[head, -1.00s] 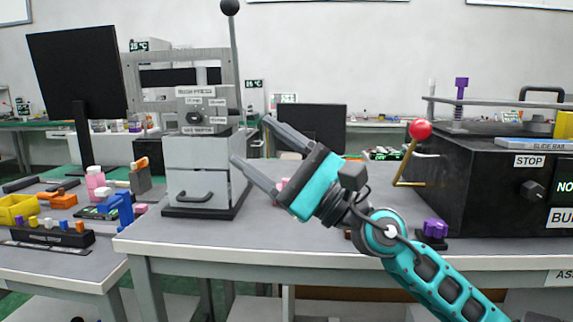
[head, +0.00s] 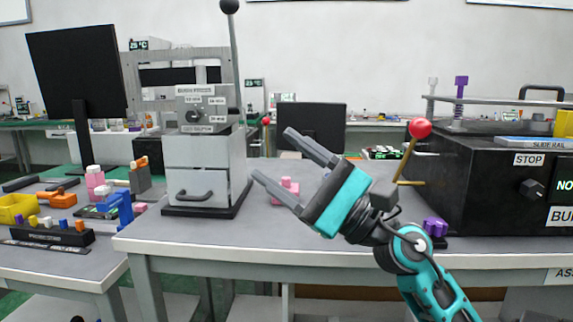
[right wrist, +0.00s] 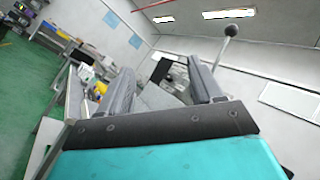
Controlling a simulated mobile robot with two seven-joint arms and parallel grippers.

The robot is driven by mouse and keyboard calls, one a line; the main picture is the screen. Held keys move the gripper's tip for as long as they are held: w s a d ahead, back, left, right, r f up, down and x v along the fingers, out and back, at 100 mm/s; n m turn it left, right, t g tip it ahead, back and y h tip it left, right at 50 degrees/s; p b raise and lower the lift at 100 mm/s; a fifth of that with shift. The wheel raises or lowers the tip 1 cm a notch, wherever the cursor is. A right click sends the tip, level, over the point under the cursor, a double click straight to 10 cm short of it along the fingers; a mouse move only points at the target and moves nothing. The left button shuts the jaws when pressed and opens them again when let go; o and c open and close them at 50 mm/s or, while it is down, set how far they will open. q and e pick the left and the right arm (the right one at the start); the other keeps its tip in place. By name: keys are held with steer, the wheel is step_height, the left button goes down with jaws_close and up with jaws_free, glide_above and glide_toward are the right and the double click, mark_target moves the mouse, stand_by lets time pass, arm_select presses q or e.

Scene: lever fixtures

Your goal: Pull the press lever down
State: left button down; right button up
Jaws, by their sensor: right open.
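The grey press (head: 200,170) stands at the left end of the table. Its lever (head: 234,60) rises nearly upright on the right side and ends in a black ball knob (head: 230,6) at the top edge of the head view. The knob also shows in the right wrist view (right wrist: 231,30). My right gripper (head: 271,153) is open and empty, to the right of the press and well below the knob. Its fingers point up and left. The fingers are apart from the press and the lever. My left gripper is not in view.
A black box (head: 480,185) with a red-knobbed lever (head: 420,128) stands at the right. A pink block (head: 285,190) lies on the table behind my gripper. A purple piece (head: 436,228) sits near the black box. The table front (head: 200,235) before the press is clear.

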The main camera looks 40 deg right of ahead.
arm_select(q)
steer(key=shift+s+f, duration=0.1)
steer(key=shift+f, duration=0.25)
arm_select(e)
steer(key=shift+f, duration=0.1)
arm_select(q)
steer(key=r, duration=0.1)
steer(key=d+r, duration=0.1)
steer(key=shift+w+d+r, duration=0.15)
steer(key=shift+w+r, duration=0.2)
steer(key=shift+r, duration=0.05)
arm_select(e)
steer(key=v, duration=1.2)
steer(key=shift+s+d+f, duration=0.15)
steer(key=shift+s+d, duration=0.05)
steer(key=shift+s, duration=0.1)
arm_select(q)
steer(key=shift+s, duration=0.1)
